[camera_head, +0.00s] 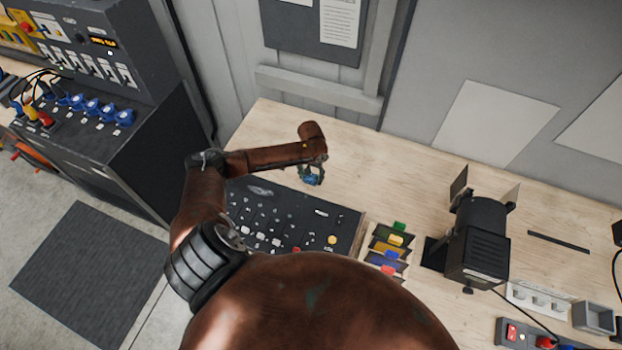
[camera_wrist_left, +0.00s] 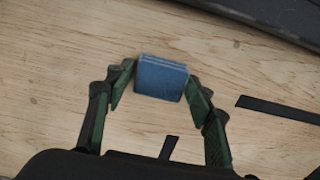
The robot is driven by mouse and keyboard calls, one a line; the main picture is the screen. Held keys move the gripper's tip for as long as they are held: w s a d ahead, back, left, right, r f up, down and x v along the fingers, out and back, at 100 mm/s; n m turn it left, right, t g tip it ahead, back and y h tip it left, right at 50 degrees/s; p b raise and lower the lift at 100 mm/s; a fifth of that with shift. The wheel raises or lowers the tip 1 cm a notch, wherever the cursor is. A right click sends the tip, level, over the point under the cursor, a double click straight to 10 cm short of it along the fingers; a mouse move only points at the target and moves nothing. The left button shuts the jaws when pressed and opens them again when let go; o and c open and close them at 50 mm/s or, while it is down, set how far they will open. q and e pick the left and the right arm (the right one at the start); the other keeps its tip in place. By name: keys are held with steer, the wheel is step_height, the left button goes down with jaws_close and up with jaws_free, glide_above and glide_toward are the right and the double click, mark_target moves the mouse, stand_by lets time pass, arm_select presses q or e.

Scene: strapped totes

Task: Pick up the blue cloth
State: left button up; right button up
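The blue cloth (camera_wrist_left: 162,78) is a small folded block with layered edges, seen in the left wrist view. My left gripper (camera_wrist_left: 161,76) has a fingertip against each side of it and looks shut on it. In the head view my left gripper (camera_head: 312,173) is over the wooden bench, beyond the dark panel, and a bit of the blue cloth (camera_head: 312,180) shows between its fingers. How high the cloth is above the wood cannot be told. My right gripper is not in view.
A dark panel of small parts (camera_head: 280,222) lies near the gripper. A rack of coloured pieces (camera_head: 388,250) and a black lamp (camera_head: 478,243) stand to the right on the bench (camera_head: 385,160). A wall rises behind. Bare wood surrounds the gripper's far side.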

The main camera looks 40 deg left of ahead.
arm_select(q)
steer(key=shift+s, duration=0.1)
steer(key=c, duration=0.3)
steer(key=shift+c, duration=1.4)
steer(key=shift+r, duration=0.7)
steer(key=s+d+r+b, duration=0.2)
steer(key=s+d+r, duration=0.7)
steer(key=s+r, duration=0.1)
steer(key=shift+s+r, duration=0.25)
steer(key=shift+r, duration=0.6)
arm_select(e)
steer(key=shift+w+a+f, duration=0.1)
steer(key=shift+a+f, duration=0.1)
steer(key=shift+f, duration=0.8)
